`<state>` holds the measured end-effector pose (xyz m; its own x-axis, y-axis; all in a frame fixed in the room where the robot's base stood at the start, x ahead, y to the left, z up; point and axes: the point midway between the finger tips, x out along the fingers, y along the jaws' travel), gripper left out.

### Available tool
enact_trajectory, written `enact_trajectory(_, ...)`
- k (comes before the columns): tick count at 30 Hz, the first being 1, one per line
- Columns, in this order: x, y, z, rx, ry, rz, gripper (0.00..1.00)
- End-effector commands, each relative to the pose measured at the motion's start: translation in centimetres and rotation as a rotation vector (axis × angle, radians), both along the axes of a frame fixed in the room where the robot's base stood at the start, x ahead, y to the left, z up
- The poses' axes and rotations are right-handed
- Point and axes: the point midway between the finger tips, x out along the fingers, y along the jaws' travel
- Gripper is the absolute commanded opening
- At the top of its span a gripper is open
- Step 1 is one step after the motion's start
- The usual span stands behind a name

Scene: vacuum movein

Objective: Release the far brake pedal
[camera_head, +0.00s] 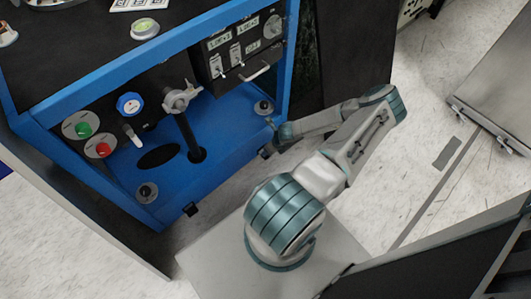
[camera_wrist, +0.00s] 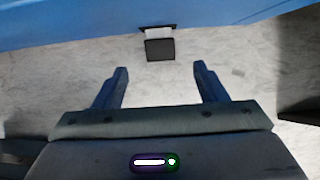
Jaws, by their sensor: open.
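The blue machine cart (camera_head: 225,125) stands at the left in the head view. The far brake pedal (camera_head: 266,152) is a small black tab at its lower right corner, beside my gripper (camera_head: 275,138). In the wrist view the black pedal (camera_wrist: 160,50) sticks out below the blue cart edge (camera_wrist: 90,30), with a light band above it. My gripper (camera_wrist: 160,74) is open and empty. Its two fingers stand apart, with the pedal ahead of the gap and roughly centred, not between the fingertips. Another black pedal (camera_head: 191,209) sits at the cart's near lower corner.
The cart carries a control panel with switches (camera_head: 240,50), a red button (camera_head: 103,150), a green button (camera_head: 84,129) and a pipe fitting (camera_head: 181,97). A dark panel (camera_head: 355,40) stands behind my arm. A grey cabinet (camera_head: 495,80) is at the right. Pale floor (camera_head: 440,130) lies open between.

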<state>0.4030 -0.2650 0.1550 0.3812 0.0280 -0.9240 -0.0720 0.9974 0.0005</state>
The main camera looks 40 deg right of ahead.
Motion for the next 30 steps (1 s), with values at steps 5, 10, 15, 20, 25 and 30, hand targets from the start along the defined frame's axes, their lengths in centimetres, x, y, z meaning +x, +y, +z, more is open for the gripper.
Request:
enact_trajectory(5, 1.6, 0.3, -4.2, 0.002, -0.001, 0.002, 0.65)
enact_trajectory(10, 2.7, 0.4, -6.6, -0.001, 0.000, 0.004, 0.65)
enact_trajectory(15, 3.3, 0.4, -7.7, 0.000, 0.000, 0.005, 0.65)
enact_trajectory(20, 3.4, 0.5, -7.9, 0.000, 0.000, 0.006, 0.65)
enact_trajectory(25, 3.4, 0.5, -7.9, 0.000, 0.000, 0.006, 0.65)
enact_trajectory(30, 3.4, 0.5, -7.9, 0.000, 0.000, 0.006, 0.21)
